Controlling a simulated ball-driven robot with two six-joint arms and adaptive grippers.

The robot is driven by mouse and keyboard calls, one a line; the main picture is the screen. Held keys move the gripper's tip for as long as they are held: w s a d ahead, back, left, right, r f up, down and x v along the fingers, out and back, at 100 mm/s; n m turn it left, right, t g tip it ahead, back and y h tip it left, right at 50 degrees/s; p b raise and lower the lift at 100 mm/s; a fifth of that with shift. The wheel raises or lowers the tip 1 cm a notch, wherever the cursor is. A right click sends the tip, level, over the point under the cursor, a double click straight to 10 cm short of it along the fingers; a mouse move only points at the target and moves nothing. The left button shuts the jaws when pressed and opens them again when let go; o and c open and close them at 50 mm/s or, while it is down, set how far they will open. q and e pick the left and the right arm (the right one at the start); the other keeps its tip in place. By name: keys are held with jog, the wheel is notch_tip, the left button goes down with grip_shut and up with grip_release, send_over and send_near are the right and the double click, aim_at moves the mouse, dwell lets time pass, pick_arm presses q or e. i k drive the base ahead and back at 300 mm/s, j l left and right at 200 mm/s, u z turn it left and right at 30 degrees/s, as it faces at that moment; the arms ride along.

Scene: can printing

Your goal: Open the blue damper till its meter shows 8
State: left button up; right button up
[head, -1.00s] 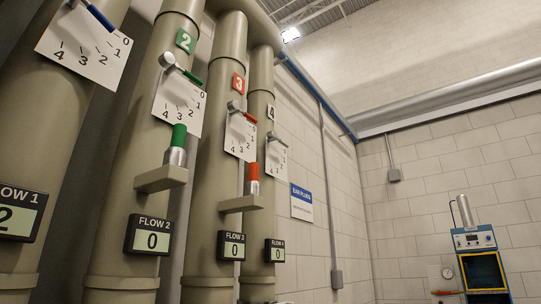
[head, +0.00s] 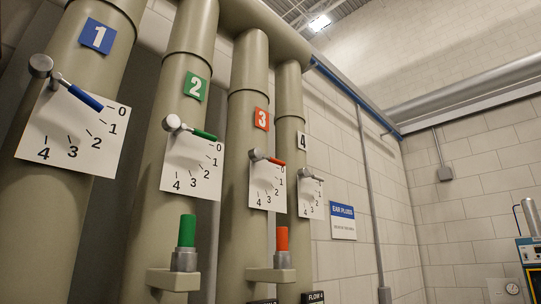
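The blue damper's lever (head: 85,97) is on the leftmost pipe (head: 105,205), below the blue plate marked 1 (head: 97,36). Its blue handle slants down to the right from a round grey pivot, over a white dial (head: 60,115) numbered 0 to 4. The tip lies near the 0 and 1 marks; the exact reading is hard to tell. The FLOW 1 meter is out of view now. Neither of my grippers shows.
A green lever (head: 204,134), a red lever (head: 277,161) and a grey lever (head: 311,176) sit on the other pipes' dials. Brackets hold a green-topped cylinder (head: 187,230) and a red-topped one (head: 281,238). The FLOW 4 meter (head: 312,297) is cut off below.

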aim_at(41, 66)
jog(key=k+l+u, duration=0.1)
jog(key=k+u, duration=0.7)
jog(key=u, duration=0.2)
